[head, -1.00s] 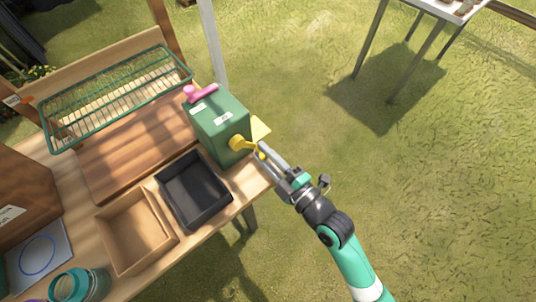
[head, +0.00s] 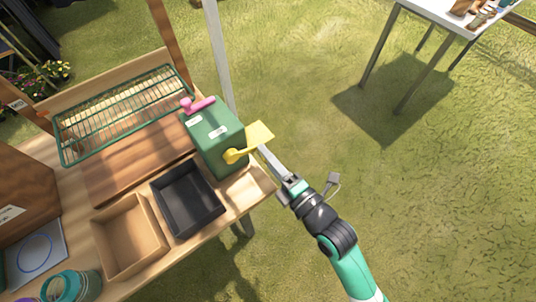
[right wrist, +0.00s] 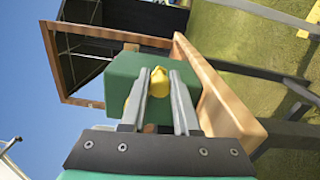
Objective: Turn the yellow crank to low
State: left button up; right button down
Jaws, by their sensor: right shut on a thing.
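The yellow crank (head: 235,156) is on the front of a green box (head: 209,146) at the right end of the wooden bench. My right gripper (head: 263,151) reaches in from the lower right and is shut on the crank. In the right wrist view the crank's yellow knob (right wrist: 159,81) sits between my two grey fingers, in front of the green box (right wrist: 122,80). The crank's markings cannot be read. My left gripper is not in view.
A pink handle (head: 198,104) is on top of the green box. A black tray (head: 217,205), a cardboard tray (head: 163,243) and a green wire rack (head: 188,76) are on the bench (head: 243,199). Open grass lies to the right, with a white table (head: 440,12) far back.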

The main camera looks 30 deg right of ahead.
jog(key=c, duration=0.9)
grip_release()
jog(key=shift+c, duration=0.2)
jog(key=s+d+p, duration=0.1)
jog(key=s+d, duration=0.1)
jog(key=s, duration=0.9)
jog(key=shift+s+p, duration=0.2)
jog(key=shift+p, duration=0.1)
